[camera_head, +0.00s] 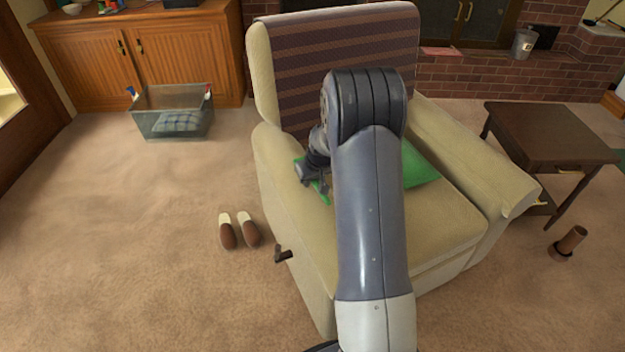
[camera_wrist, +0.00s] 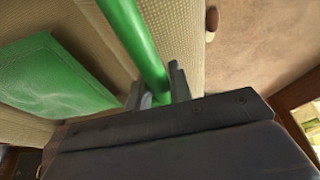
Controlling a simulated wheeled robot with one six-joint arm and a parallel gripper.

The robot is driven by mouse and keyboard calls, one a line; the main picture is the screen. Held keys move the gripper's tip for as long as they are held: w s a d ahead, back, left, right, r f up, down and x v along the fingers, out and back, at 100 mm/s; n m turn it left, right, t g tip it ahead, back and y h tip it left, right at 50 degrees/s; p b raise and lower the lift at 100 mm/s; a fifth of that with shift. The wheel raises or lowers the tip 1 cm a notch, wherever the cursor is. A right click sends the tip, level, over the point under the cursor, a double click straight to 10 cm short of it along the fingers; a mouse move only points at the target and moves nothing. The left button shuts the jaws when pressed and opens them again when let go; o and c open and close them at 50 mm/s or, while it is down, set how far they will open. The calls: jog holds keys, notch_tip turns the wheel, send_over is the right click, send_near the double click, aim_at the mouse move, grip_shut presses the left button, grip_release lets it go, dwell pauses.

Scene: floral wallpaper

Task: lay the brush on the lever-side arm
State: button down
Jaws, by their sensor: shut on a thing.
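The armchair is a beige recliner with a striped back panel. Its lever (camera_head: 284,254) sticks out low on the left side, so the left arm (camera_head: 268,150) is the lever-side arm. My gripper (camera_head: 321,188) is over the left part of the seat, beside that arm. In the wrist view my gripper (camera_wrist: 160,92) is shut on the green handle of the brush (camera_wrist: 136,38). The beige arm (camera_wrist: 178,28) shows behind the handle there; whether they touch I cannot tell. The brush's far end is out of the wrist view, and my arm hides much in the head view.
A green cushion (camera_head: 420,167) lies on the seat, partly behind my arm. Brown slippers (camera_head: 238,231) lie on the carpet left of the chair. A basket (camera_head: 172,111) stands farther back left, and a dark side table (camera_head: 548,136) stands right.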

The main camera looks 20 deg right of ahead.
jog(key=shift+f, duration=0.3)
jog(key=c, duration=1.3)
grip_release()
jog(key=shift+r, duration=0.1)
jog(key=shift+r, duration=0.45)
jog(key=p+v, duration=0.1)
jog(key=v, duration=1)
jog(key=shift+s+d+r+p, duration=0.1)
jog(key=shift+s+r+p, duration=0.15)
jog(key=shift+p, duration=0.15)
